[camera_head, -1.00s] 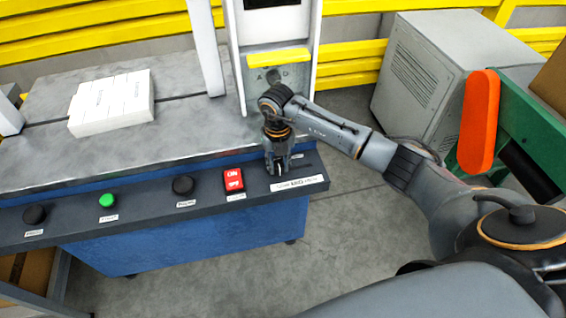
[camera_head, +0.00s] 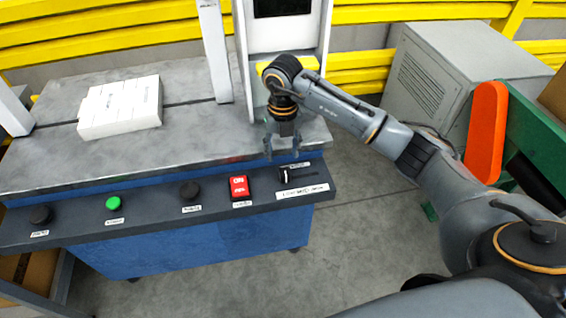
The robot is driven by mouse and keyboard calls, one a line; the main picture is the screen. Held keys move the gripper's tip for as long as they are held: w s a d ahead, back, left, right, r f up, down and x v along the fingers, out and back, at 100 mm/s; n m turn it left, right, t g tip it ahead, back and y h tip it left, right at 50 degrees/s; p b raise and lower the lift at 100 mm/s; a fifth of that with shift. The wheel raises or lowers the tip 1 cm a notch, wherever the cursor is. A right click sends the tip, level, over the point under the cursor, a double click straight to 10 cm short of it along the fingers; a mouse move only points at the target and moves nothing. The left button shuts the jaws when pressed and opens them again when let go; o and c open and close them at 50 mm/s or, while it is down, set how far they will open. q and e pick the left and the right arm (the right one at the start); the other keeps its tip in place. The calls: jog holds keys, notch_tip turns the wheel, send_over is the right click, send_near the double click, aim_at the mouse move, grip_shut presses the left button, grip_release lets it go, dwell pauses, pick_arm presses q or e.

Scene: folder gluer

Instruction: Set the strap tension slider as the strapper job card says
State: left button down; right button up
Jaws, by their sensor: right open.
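The strap tension slider (camera_head: 285,175) sits at the right end of the dark control panel. Its small knob stands near the left end of a short slot, above a white scale label (camera_head: 302,191) whose print is too small to read. My right gripper (camera_head: 282,157) points down over the table's front edge, just behind and above the slider. It is open, empty and apart from the knob. My left gripper is out of view. No job card can be read here; a yellow-topped plate on the machine is mostly hidden by my right arm.
Left of the slider are a red ON/OFF switch (camera_head: 240,188), a black knob (camera_head: 190,190), a green button (camera_head: 113,203) and another black knob (camera_head: 41,215). A white carton stack (camera_head: 120,107) lies on the grey table (camera_head: 190,140). A grey cabinet (camera_head: 440,80) stands right.

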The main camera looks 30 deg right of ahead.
jog(key=shift+r, duration=1.55)
